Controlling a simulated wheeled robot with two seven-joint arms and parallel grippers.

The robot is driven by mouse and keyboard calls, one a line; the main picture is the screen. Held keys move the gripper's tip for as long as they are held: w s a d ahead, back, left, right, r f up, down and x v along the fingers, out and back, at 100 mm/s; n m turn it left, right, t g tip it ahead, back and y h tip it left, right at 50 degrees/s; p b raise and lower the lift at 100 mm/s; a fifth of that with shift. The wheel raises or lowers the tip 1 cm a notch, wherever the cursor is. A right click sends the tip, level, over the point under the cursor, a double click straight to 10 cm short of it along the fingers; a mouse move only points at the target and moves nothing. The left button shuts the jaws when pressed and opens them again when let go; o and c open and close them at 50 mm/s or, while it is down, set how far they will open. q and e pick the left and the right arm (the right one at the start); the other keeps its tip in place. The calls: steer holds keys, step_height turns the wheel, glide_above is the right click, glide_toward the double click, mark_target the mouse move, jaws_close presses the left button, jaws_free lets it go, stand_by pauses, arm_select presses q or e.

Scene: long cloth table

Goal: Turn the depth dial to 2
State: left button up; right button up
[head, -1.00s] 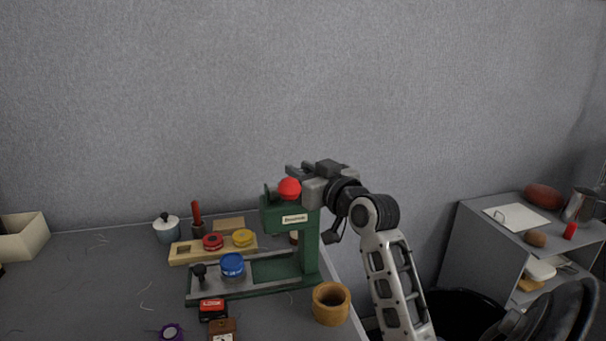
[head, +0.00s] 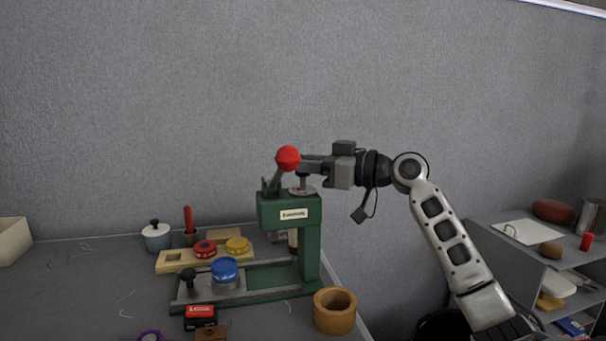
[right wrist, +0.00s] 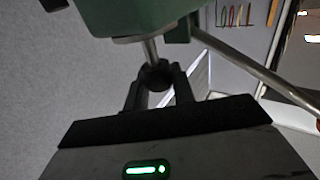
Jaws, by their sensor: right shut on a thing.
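The green press (head: 308,245) stands at the right end of the table. On its top is a pale round disc (head: 303,190) with a short metal post rising from it. My right gripper (head: 303,166) comes in from the right above the press and is shut on the dark knob at the post's end. In the right wrist view the knob (right wrist: 155,76) sits between my two fingers, with the metal shaft running to the green body (right wrist: 130,14). Dial numbers are not legible. My left gripper is not in view.
The press lever's red ball (head: 288,156) is close beside my right fingertips. A blue-lidded jar (head: 224,269) sits on the press base. A wooden cup (head: 335,311) stands in front, a wooden board (head: 176,262) with red and yellow lids behind. A shelf (head: 485,240) stands right.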

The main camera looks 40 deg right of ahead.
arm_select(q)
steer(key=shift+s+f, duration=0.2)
arm_select(e)
steer(key=o, duration=1)
steer(key=shift+c, duration=0.2)
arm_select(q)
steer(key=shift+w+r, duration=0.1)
arm_select(e)
steer(key=shift+s+d, duration=0.15)
steer(key=shift+s, duration=0.05)
arm_select(q)
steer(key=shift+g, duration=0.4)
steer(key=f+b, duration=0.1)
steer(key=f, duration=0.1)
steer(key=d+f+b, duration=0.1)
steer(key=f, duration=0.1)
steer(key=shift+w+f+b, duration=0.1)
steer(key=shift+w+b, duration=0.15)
steer(key=shift+b, duration=0.05)
arm_select(e)
steer(key=v, duration=1.5)
steer(key=shift+d, duration=0.25)
steer(key=shift+s, duration=0.1)
